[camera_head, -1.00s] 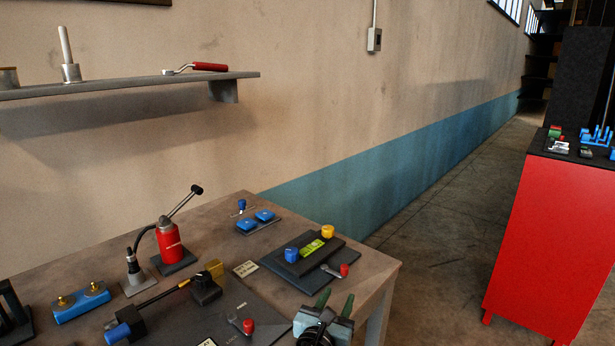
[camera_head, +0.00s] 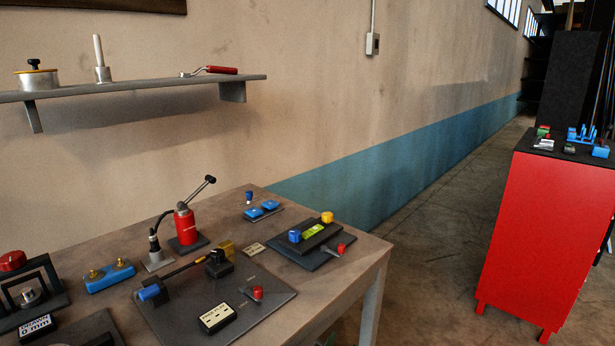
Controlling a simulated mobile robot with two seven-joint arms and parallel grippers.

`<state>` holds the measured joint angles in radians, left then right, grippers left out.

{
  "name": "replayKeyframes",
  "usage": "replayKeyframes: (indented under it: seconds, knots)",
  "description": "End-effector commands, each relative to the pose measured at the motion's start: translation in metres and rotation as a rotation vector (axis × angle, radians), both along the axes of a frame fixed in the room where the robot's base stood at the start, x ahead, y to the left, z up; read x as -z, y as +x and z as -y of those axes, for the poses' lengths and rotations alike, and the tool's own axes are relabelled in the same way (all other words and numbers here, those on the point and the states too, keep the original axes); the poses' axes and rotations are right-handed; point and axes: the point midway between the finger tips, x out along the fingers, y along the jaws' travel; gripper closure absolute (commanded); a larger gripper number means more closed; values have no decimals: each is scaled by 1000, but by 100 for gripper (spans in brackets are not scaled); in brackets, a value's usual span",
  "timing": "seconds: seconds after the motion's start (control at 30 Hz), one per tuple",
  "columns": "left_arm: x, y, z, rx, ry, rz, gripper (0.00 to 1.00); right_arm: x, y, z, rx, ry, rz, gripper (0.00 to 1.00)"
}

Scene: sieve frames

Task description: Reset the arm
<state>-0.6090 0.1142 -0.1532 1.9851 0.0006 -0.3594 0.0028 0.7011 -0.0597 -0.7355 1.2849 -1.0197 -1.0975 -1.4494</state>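Neither of my grippers shows in the head view, and no part of my arms is in sight. The workbench (camera_head: 340,297) fills the lower left. On it stand a red hand pump (camera_head: 185,226) with a raised black lever, a dark plate (camera_head: 180,315) with a blue-ended bar (camera_head: 150,291) and a red-knobbed lever (camera_head: 257,293), and a smaller dark plate (camera_head: 312,262) with blue and yellow knobs.
A blue block (camera_head: 109,278) and a black frame with a red knob (camera_head: 12,260) are at the bench's left. A wall shelf (camera_head: 130,90) hangs above. A red cabinet (camera_head: 545,235) stands right, with clear floor (camera_head: 425,260) between.

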Motion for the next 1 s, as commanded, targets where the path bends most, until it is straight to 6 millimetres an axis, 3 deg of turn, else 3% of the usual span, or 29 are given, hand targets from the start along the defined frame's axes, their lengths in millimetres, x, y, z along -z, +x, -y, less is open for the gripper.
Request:
replayKeyframes:
  seconds: [0.17, 0.3, 0.5, 0.73, 1.0]
  knots:
    - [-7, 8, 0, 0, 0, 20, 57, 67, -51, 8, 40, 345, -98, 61]
    - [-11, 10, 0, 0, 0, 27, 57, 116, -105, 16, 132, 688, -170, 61]
    - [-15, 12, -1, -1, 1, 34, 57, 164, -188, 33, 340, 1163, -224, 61]
    - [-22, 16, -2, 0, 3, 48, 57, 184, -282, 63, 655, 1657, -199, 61]
    - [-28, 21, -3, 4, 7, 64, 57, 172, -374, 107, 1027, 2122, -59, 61]
